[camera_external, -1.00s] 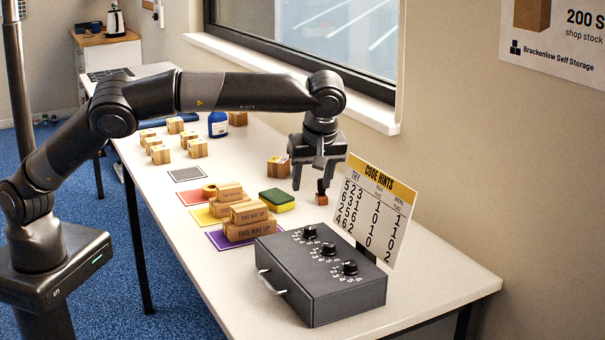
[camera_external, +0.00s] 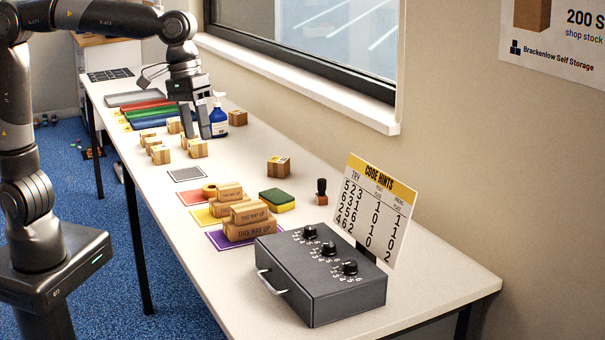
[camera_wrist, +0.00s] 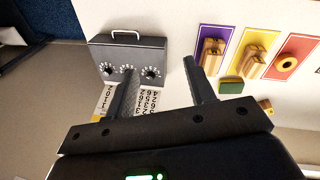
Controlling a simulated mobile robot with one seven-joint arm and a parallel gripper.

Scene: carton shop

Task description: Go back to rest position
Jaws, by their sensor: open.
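My gripper (camera_external: 197,120) is open and empty in the external view, fingers pointing down above the far part of the table, close by the blue bottle (camera_external: 218,122) and the small wooden cartons. I cannot tell whether it touches the bottle. In the wrist view my gripper (camera_wrist: 160,85) shows its two fingers spread apart with nothing between them. The small dark-handled stamp (camera_external: 321,192) stands upright on the table beside the code hints sign (camera_external: 378,210).
A black box with dials (camera_external: 320,285) stands at the table's near end. Several small cartons (camera_external: 198,149) stand farther back.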

